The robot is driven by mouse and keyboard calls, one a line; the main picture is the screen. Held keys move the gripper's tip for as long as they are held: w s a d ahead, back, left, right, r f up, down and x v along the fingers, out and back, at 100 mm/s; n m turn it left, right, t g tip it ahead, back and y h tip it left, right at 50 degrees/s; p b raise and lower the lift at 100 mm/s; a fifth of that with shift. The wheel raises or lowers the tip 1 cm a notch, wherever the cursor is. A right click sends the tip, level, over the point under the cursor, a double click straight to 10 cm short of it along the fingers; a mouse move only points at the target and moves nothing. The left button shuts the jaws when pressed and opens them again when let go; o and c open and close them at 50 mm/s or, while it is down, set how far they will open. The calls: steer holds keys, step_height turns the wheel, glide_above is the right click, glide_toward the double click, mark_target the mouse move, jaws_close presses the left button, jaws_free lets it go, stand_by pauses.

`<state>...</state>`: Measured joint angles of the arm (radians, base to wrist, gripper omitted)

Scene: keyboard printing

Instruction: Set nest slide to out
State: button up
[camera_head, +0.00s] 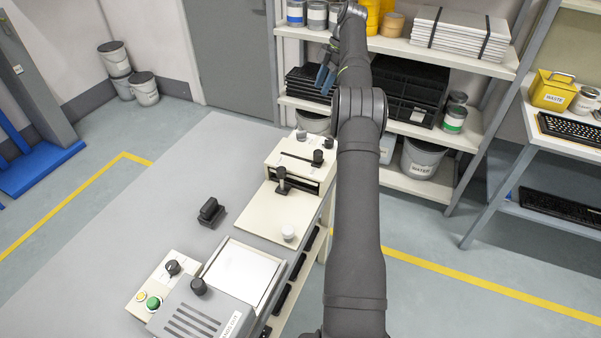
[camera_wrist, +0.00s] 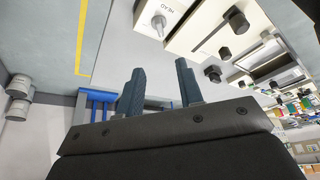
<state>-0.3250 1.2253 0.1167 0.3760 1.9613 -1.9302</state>
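A cream machine (camera_head: 300,160) with a dark slot and black knobs stands on the grey bench. A flat cream plate (camera_head: 262,212) extends in front of it, with a black upright handle (camera_head: 282,180) and a white knob (camera_head: 288,232). Nothing legible labels the nest slide, so I cannot tell which part it is. My gripper (camera_head: 326,77) is beyond the machine, in front of the shelf in the picture. In the wrist view my gripper (camera_wrist: 160,88) has its two fingers apart with nothing between them. Cream panels with black knobs (camera_wrist: 236,20) show past the fingers, not touching them.
A grey unit (camera_head: 200,312) with a pale plate (camera_head: 241,272) and a button box (camera_head: 152,290) stand at the bench front. A black block (camera_head: 210,213) sits on the bench. Shelves (camera_head: 470,62) with black crates and cans stand behind. The bench's left side is clear.

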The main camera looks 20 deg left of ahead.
stand_by(0.4)
steer(key=o, duration=0.3)
steer(key=shift+a+r, duration=0.1)
steer(key=shift+o, duration=0.2)
steer(key=r+m+t+h, duration=0.2)
steer(key=m+t+h, duration=0.1)
steer(key=m, duration=2.1)
glide_above(281, 168)
step_height(281, 168, down, 18)
steer(key=shift+r, duration=0.25)
jaws_close()
